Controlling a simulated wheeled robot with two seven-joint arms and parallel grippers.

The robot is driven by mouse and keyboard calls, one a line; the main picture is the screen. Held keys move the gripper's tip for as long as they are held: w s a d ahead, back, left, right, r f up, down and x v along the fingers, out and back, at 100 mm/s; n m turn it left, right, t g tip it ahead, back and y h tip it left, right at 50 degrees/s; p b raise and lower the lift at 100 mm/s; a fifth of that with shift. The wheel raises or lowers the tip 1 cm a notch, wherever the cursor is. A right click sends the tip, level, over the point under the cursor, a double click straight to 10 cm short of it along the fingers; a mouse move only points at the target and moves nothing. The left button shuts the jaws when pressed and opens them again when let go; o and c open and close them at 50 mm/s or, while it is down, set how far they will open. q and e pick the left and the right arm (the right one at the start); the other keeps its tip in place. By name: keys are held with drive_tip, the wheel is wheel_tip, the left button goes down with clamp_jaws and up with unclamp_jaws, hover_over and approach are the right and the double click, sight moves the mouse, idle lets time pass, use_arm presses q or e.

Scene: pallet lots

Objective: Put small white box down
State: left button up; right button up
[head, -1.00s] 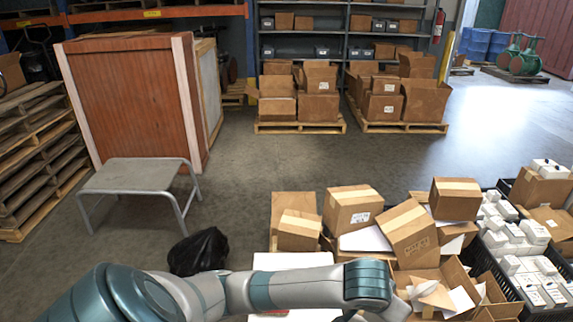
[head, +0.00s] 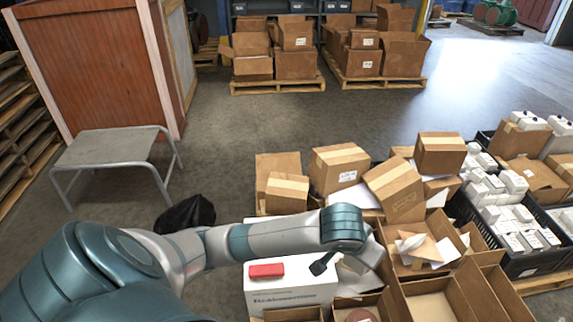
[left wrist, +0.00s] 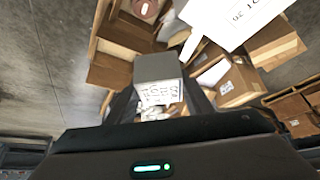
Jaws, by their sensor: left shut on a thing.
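My left arm reaches across the bottom of the head view, and its hand is over the cluttered boxes, with the fingertips hidden there. In the left wrist view my left gripper (left wrist: 160,108) is shut on a small box (left wrist: 158,68). The box looks greyish white in shade and has a printed label on the side facing the camera. It sits between the dark fingers, with cartons behind it. I cannot tell whether it touches anything below. My right gripper is not in view.
A large white carton (head: 290,292) carries a red item (head: 266,270) and a dark tool (head: 322,264). Open cardboard boxes (head: 430,300) crowd beside it. Black crates (head: 520,266) with white packages stand at right. A grey step stool (head: 110,148) and black bag (head: 186,214) are at left.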

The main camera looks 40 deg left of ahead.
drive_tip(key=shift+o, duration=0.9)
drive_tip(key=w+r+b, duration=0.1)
drive_tip(key=b, duration=0.1)
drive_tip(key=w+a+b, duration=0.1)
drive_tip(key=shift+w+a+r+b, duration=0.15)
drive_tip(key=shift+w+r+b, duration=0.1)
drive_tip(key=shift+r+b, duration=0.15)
use_arm(q)
drive_tip(key=w+a+f+m+g+h+b, duration=0.1)
drive_tip(key=w+a+f+m+h+b, duration=0.2)
drive_tip(key=w+a+f+m+b, duration=0.4)
drive_tip(key=w+a+f+b, duration=0.4)
drive_tip(key=w+a+f, duration=0.5)
drive_tip(key=w+f, duration=0.1)
drive_tip(key=shift+w+a+f+m+h, duration=0.15)
drive_tip(key=shift+w+f+m+h, duration=0.2)
drive_tip(key=shift+w, duration=0.35)
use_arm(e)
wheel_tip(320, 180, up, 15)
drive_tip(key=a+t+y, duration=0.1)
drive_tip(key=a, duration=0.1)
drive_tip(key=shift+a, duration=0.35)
